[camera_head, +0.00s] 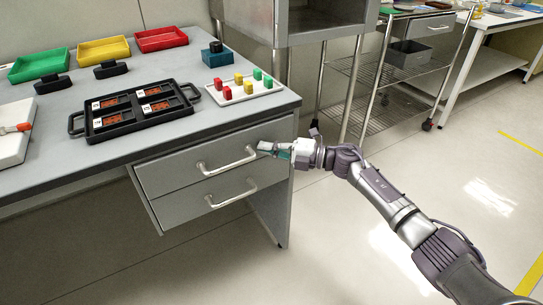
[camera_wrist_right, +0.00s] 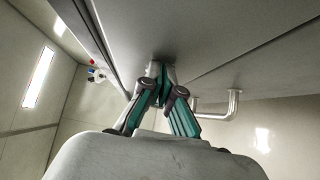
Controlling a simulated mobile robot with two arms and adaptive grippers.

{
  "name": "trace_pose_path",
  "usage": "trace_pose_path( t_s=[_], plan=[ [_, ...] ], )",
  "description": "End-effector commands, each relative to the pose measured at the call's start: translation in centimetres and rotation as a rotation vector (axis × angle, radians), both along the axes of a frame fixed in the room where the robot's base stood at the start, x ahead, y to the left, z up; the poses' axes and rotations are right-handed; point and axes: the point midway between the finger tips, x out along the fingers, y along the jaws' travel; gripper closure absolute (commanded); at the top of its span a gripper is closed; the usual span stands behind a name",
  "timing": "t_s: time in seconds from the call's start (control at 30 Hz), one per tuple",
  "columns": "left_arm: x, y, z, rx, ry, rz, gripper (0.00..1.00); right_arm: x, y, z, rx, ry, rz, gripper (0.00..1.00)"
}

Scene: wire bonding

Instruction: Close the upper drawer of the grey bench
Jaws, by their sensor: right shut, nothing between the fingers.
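The grey bench (camera_head: 100,152) stands at the left with two drawers under its top. The upper drawer (camera_head: 180,172) has a silver bar handle (camera_head: 227,161). Its front looks about level with the lower drawer (camera_head: 195,203); I cannot tell whether a small gap remains. My right gripper (camera_head: 266,148) is at the right end of the upper drawer's front, to the right of the handle and not around it. In the right wrist view its fingers (camera_wrist_right: 160,70) are together and empty, their tips at or very near a grey drawer face (camera_wrist_right: 220,45). A handle (camera_wrist_right: 232,106) shows to their right. My left gripper is out of view.
On the bench top are a black tray (camera_head: 132,131) with orange pieces, a white block board (camera_head: 246,92), and green, yellow and red bins (camera_head: 104,50). A wire-shelf rack (camera_head: 360,95) stands behind. The floor in front and to the right is clear.

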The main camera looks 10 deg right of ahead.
Motion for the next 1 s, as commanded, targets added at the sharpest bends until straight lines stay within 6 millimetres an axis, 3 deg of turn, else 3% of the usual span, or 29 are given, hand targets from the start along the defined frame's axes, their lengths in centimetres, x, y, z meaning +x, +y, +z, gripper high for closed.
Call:
trace_pose_path(
  t_s=[0.23,0.63,0.83,1.0],
  plan=[
    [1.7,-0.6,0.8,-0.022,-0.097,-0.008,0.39,0.6,0.2,0.0,0.001,0.000,-0.002,1.00],
    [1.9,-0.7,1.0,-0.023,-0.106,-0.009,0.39,0.8,0.2,0.4,0.004,-0.005,-0.006,1.00],
    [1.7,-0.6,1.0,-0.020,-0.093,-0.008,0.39,0.7,0.1,0.6,0.006,-0.007,-0.005,1.00],
    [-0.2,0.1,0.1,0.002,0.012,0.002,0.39,0.1,-0.3,0.4,0.004,-0.004,0.001,1.00]
  ],
)
